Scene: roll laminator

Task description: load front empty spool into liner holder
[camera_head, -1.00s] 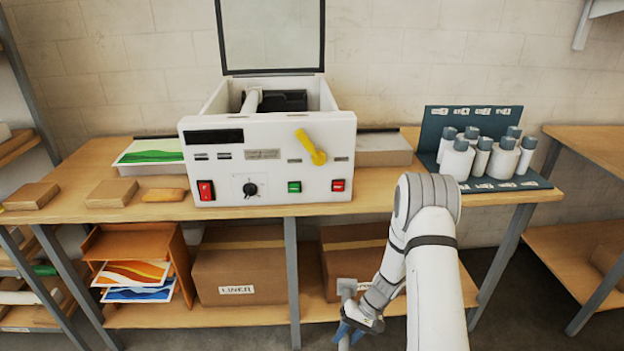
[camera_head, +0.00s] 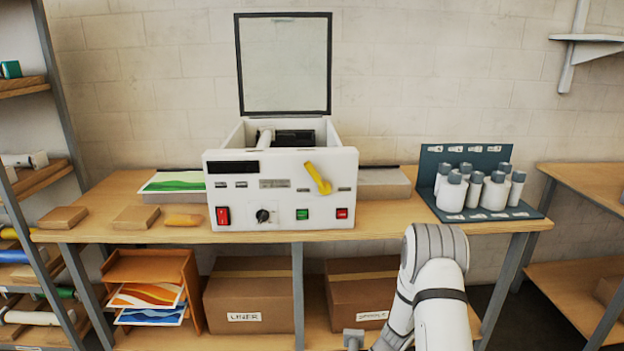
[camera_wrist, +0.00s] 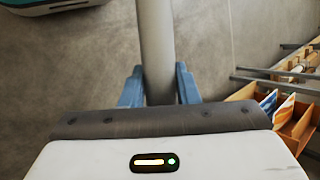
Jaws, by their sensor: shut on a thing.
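My gripper (camera_wrist: 159,92) shows in the wrist view, its blue fingers shut on a plain grey cylinder (camera_wrist: 156,45), which I take to be the empty spool. The cylinder runs up out of the picture. In the head view a grey piece (camera_head: 354,338), probably the end of the spool, shows at the bottom edge; the fingers are out of that picture. The white laminator (camera_head: 280,190) stands on the bench with its lid (camera_head: 285,65) raised. A white roll (camera_head: 265,139) and a dark part (camera_head: 294,138) show inside. I cannot tell which part is the liner holder.
White, grey-capped containers (camera_head: 475,190) stand in a blue rack at the bench's right. Boxes (camera_head: 250,295) and an orange paper tray (camera_head: 150,266) fill the lower shelf. A rack (camera_head: 30,185) at the left holds rolls. A yellow lever (camera_head: 318,178) sticks out from the laminator's front.

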